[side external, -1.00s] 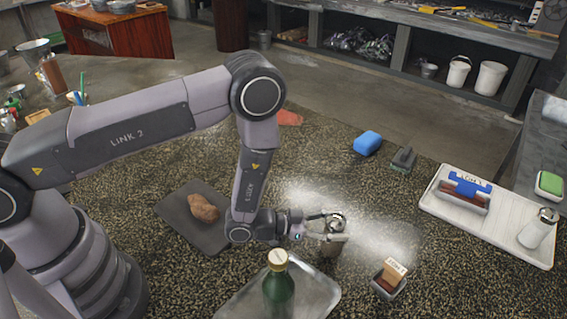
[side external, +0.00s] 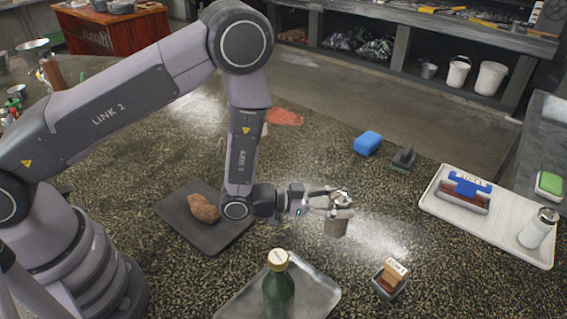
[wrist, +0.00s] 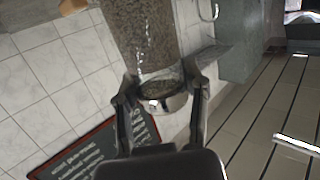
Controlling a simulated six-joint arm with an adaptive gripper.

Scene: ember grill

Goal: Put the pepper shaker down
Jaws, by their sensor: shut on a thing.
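The pepper shaker shows in the side external view (side external: 337,226) as a small grey-brown body hanging below my gripper (side external: 338,201). In the wrist view the shaker (wrist: 145,35) is a speckled cylinder with a shiny end between the fingers. My gripper (wrist: 160,88) is shut on it near that end. The shaker appears to be held above the dark speckled counter (side external: 375,200), though the exact gap is hard to tell. The fingers hide part of its top.
A tray with a green bottle (side external: 278,288) is in front. A small box (side external: 390,280) stands right of it. A white tray (side external: 500,240) holds a blue-and-red item and a silver-topped container (side external: 538,228). A dark board with a brown lump (side external: 204,208) lies left. A blue sponge (side external: 368,142) lies behind.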

